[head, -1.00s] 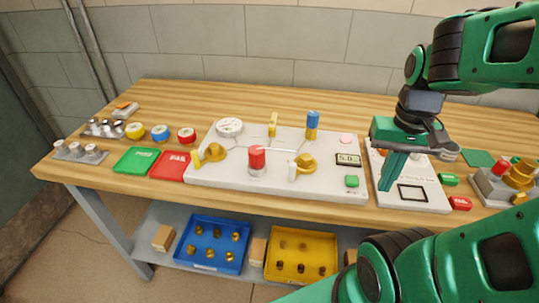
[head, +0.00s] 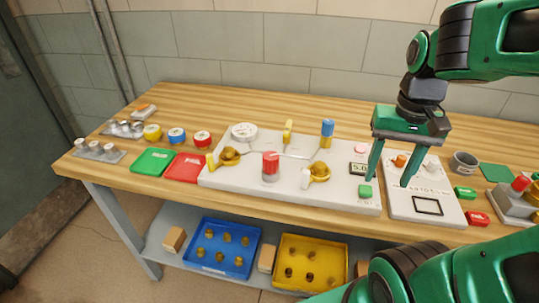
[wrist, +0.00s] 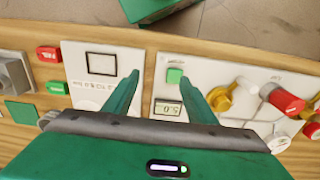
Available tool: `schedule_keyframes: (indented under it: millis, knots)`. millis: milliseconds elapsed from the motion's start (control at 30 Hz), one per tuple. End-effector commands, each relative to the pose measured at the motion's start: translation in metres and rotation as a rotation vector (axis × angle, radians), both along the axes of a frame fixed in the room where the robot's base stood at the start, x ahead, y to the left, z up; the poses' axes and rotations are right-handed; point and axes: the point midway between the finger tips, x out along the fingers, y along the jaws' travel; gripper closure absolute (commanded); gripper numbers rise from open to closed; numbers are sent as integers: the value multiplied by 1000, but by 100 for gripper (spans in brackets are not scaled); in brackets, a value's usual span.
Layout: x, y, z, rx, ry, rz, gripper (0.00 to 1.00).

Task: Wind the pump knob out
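The white test board (head: 222,178) lies on the wooden bench. A red-topped knob (head: 270,163) stands upright near its middle; no readable label confirms it as the pump knob. It also shows at the right of the wrist view (wrist: 287,101). Brass valves with a yellow handle (head: 229,155) and a white handle (head: 319,171) flank it. My gripper (head: 390,178) is open and empty, pointing down above the board's right end, well right of the red knob and apart from it. In the wrist view its fingers (wrist: 163,85) straddle the gap between the board and a white panel.
A white panel (head: 399,204) with a black square outline lies right of the board. A blue-topped part (head: 327,130) and a yellow lever (head: 287,130) stand at the board's back. Green (head: 152,161) and red (head: 184,167) trays lie left. Blue and yellow bins sit on the lower shelf.

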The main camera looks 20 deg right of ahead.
Motion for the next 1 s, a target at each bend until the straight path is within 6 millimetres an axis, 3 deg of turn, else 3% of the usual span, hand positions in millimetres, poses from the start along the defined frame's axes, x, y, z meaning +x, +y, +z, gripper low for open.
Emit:
schedule_keyframes:
  millis: [33, 100, 200, 300, 400, 500, 667, 1000]
  knots:
    - [26, 15, 12, -6, 2, 21, 49]
    - [60, 43, 29, -10, 1, 30, 49]
    - [101, 92, 50, -11, -1, 45, 49]
    - [128, 142, 66, -9, -1, 60, 49]
    - [143, 183, 77, -5, 0, 69, 49]
    - [150, 209, 83, -2, 0, 72, 49]
    - [152, 220, 80, -1, 3, 70, 49]
    - [151, 219, 27, -1, 6, 70, 49]
